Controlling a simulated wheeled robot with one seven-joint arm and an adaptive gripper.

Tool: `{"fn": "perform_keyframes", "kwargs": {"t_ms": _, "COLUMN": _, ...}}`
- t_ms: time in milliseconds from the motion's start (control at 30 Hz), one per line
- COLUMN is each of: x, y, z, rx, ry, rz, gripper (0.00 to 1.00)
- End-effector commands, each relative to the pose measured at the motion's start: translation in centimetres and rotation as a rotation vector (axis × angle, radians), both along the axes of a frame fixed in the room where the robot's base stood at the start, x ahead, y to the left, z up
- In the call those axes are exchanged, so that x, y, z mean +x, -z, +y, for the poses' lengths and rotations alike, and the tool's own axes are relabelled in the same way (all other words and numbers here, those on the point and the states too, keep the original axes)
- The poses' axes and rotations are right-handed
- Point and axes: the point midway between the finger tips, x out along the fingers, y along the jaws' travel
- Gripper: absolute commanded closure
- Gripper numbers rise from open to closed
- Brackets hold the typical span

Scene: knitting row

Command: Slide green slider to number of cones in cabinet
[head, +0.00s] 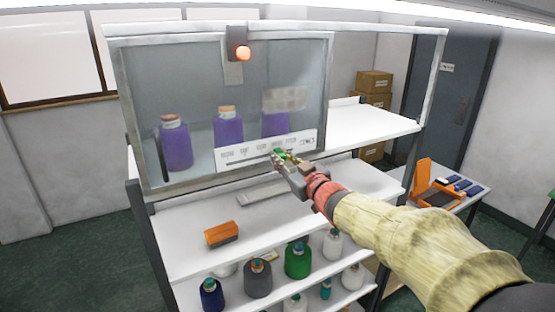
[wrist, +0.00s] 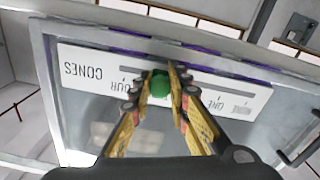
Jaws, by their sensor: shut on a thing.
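The cabinet (head: 150,120) has a glass front. Behind it stand three purple cones: left (head: 176,145), middle (head: 228,128) and right (head: 274,122). A pale patch on the glass covers the right cone's top; whether more stand behind is unclear. The white scale strip (head: 240,157) is on the lower glass. In the wrist view the strip (wrist: 82,66) appears upside down, reading "CONES", "...OUR", "ONE" and "NONE". My gripper (head: 283,156) is shut on the green slider (wrist: 161,84), between "...OUR" and "ONE". My fingers hide the labels there, so its exact mark is unclear.
An orange-and-grey block (head: 222,234) lies on the shelf below the cabinet. Several bottle-shaped cones, including a green one (head: 298,259), fill the lower shelves. An orange open box (head: 433,182) sits on a side table at right. Cardboard boxes (head: 374,82) stand behind.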

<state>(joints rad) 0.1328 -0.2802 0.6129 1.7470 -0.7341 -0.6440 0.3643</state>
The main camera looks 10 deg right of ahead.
Motion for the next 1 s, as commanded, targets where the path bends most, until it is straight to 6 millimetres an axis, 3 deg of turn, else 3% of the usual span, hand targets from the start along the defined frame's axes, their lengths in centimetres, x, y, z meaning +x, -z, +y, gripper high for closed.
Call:
{"fn": "perform_keyframes", "kwargs": {"t_ms": 100, "x": 0.0, "y": -0.1, "z": 0.0, "rx": -0.001, "ry": 0.000, "rz": -0.001, "gripper": 1.00}}
{"fn": "perform_keyframes", "kwargs": {"t_ms": 133, "x": 0.0, "y": -0.1, "z": 0.0, "rx": -0.001, "ry": 0.000, "rz": -0.001, "gripper": 0.81}}
{"fn": "perform_keyframes", "kwargs": {"t_ms": 467, "x": 0.0, "y": 0.0, "z": 0.1, "rx": -0.001, "ry": -0.001, "rz": -0.001, "gripper": 0.63}}
{"fn": "perform_keyframes", "kwargs": {"t_ms": 800, "x": -0.3, "y": 0.0, "z": 0.0, "rx": -0.001, "ry": 0.000, "rz": -0.001, "gripper": 0.63}}
{"fn": "perform_keyframes", "kwargs": {"t_ms": 1000, "x": -2.7, "y": -0.2, "z": -0.8, "rx": -0.001, "ry": 0.000, "rz": -0.004, "gripper": 0.63}}
